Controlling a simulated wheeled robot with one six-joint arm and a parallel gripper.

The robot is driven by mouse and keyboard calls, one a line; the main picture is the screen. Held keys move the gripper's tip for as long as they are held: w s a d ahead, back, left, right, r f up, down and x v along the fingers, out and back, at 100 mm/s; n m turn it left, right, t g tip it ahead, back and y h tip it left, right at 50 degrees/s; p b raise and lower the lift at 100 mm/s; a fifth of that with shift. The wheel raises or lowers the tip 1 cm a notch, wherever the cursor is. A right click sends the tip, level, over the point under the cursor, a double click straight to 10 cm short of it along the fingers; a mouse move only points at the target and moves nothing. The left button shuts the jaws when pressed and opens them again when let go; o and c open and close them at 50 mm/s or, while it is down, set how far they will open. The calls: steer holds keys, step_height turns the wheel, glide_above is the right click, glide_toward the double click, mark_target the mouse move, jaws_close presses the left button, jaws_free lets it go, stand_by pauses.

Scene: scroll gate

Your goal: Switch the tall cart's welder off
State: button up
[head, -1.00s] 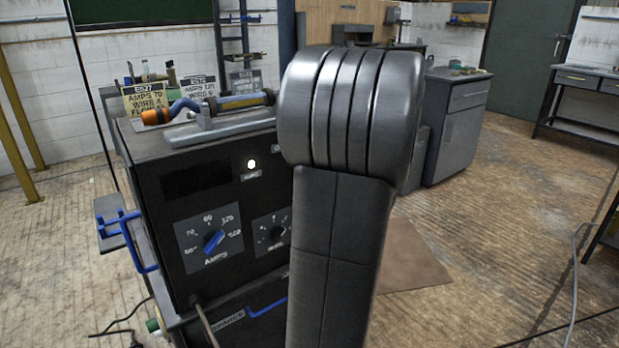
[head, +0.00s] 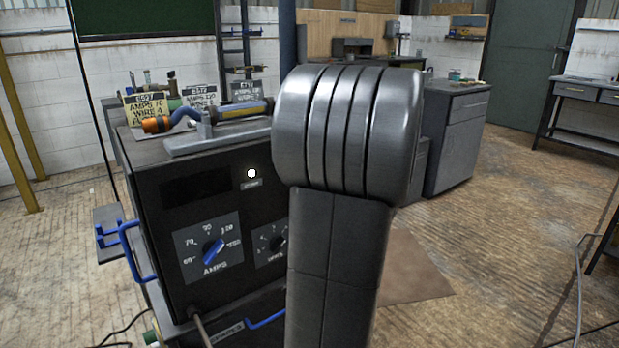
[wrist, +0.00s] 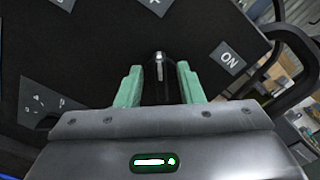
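The welder (head: 150,230) is a black box on a cart at the left in the head view. It has a lit white lamp (head: 252,173) and an amps dial with a blue pointer (head: 213,250). My arm hides the right part of its front. I cannot tell which way the lever is thrown.
A torch (head: 220,112) and amps cards (head: 146,110) are on top of the welder. A black curved handle (wrist: 298,45) is at the right in the wrist view. A grey cabinet (head: 455,140) stands behind my arm.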

steer(key=p+v, duration=0.2)
steer(key=v, duration=1.1)
steer(key=shift+s+d, duration=0.25)
steer(key=shift+s, duration=0.1)
steer(key=b+x, duration=0.2)
steer(key=x, duration=1.2)
steer(key=shift+s+d, duration=0.1)
